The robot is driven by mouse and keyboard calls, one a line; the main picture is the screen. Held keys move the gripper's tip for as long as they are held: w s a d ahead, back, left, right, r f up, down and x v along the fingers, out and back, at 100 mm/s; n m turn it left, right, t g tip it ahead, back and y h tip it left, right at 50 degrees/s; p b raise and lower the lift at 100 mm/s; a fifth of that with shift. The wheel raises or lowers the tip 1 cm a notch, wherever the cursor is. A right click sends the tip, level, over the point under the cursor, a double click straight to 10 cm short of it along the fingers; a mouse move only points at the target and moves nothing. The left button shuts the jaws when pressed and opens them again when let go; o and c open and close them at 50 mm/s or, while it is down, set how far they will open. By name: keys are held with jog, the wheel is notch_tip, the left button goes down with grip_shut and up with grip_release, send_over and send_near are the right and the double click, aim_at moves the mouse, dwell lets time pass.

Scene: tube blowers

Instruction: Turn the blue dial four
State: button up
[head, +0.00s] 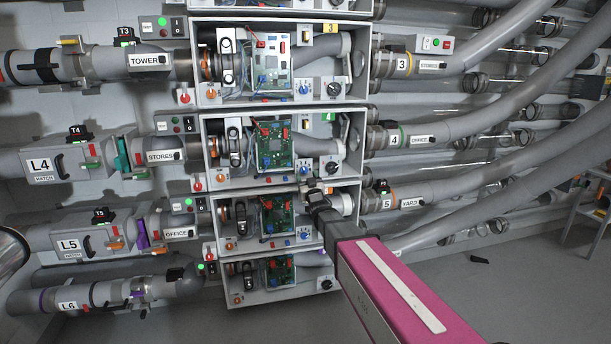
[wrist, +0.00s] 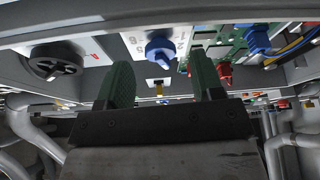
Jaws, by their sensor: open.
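The blue dial four (head: 304,170) is on the lower right of the second open box (head: 240,115), beside a black knob (head: 332,167). My gripper (head: 309,187) is just below it, in front of the bottom edge of that box. In the wrist view a blue dial (wrist: 160,50) on a white scale plate shows beyond and between my two green fingers, which are apart and empty. It appears to be dial four, and I see no contact. The black knob also shows in the wrist view (wrist: 55,60), left of the fingers.
Similar boxes stand above and below, with blue dials (head: 304,90) and (head: 304,233). A green circuit board (head: 274,146) is left of dial four. Grey tubes run out to both sides. My pink arm crosses the lower boxes. Open floor (head: 520,290) lies at lower right.

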jog(key=shift+x, duration=1.2)
jog(key=c, duration=0.9)
jog(key=shift+c, duration=0.2)
jog(key=shift+m, duration=0.4)
jog(key=m+h, duration=0.1)
jog(key=m, duration=0.1)
jog(key=m+h, duration=0.2)
jog(key=m, duration=0.1)
jog(key=shift+s+a+t, duration=0.1)
jog(key=shift+a+t, duration=0.05)
jog(key=shift+t, duration=0.25)
jog(key=shift+a+m+h, duration=0.1)
jog(key=shift+m+h, duration=0.55)
jog(key=shift+m, duration=0.7)
jog(key=shift+m+h, duration=0.65)
jog(key=shift+m, duration=1)
